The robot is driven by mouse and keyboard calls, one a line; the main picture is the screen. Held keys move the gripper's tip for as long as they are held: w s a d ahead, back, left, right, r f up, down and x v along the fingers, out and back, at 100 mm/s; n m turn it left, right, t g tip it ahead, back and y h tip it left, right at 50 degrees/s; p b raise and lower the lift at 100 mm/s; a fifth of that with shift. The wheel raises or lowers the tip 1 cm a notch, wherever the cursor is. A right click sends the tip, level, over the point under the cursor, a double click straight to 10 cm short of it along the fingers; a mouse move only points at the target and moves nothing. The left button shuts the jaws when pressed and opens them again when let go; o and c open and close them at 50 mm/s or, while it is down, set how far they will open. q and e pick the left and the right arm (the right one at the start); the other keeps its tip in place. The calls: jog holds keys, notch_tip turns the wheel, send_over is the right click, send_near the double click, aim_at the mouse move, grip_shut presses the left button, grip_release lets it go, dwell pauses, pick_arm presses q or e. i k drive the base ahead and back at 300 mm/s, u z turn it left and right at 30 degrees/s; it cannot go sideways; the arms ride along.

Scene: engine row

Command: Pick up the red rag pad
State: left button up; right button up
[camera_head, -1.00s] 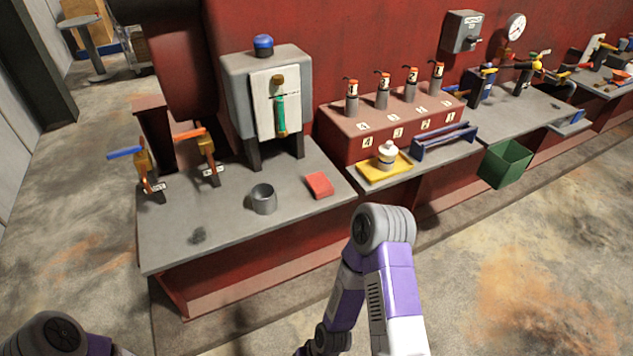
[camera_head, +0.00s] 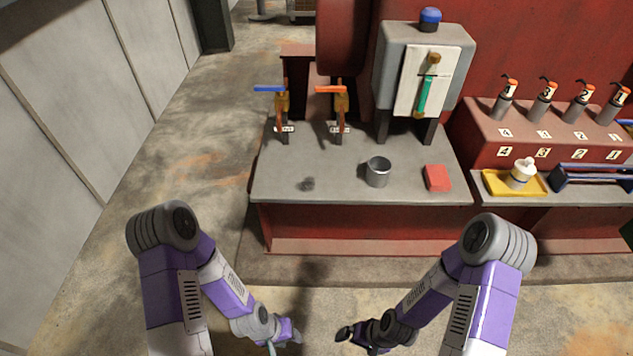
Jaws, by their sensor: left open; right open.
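The red rag pad (camera_head: 437,178) lies flat on the grey bench top (camera_head: 340,190), near its right front corner and to the right of a metal cup. Nothing covers it. My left gripper (camera_head: 283,340) is low at the bottom of the head view, in front of the bench, small and partly cut off by the frame edge. My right gripper (camera_head: 347,335) is also low in front of the bench, with dark fingers apart and empty. Both are well away from the pad.
The metal cup (camera_head: 378,172) stands left of the pad. Two valves with a blue handle (camera_head: 270,88) and an orange handle (camera_head: 331,89) stand at the back left. A grey box (camera_head: 387,65) stands behind.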

aim_at(437, 176)
jog(key=u, duration=3.65)
jog(key=k, duration=2.15)
jog(key=z, duration=1.45)
